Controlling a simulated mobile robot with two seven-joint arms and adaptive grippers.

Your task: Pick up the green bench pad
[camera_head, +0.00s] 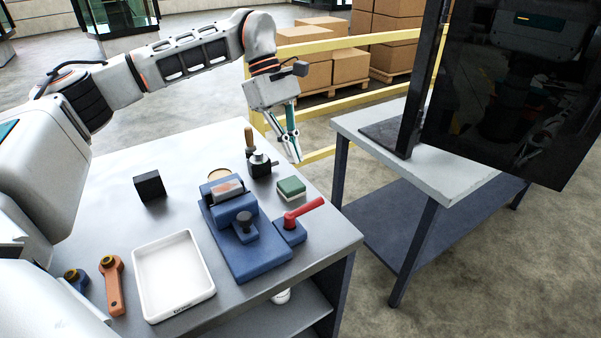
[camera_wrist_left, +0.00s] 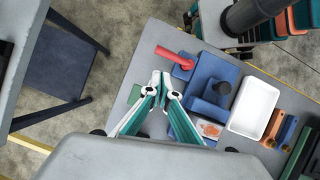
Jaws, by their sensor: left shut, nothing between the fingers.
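The green bench pad (camera_head: 291,186) is a small block with a green top and a pale lower layer. It lies on the grey workbench near its right edge, between the blue fixture and the bench edge. In the left wrist view a green piece of it (camera_wrist_left: 135,94) shows to the left of the fingers, which partly hide it. My left gripper (camera_head: 297,159) is above and behind the pad, pointing down, apart from it. Its fingertips (camera_wrist_left: 161,77) meet, shut with nothing between them. My right gripper is not in view.
A blue fixture (camera_head: 248,258) with a red lever (camera_head: 304,212) stands beside the pad. A wooden-handled tool (camera_head: 250,144) stands behind it. A white tray (camera_head: 173,275), a black block (camera_head: 149,186) and an orange tool (camera_head: 112,286) lie left. A monitor (camera_head: 510,85) stands right.

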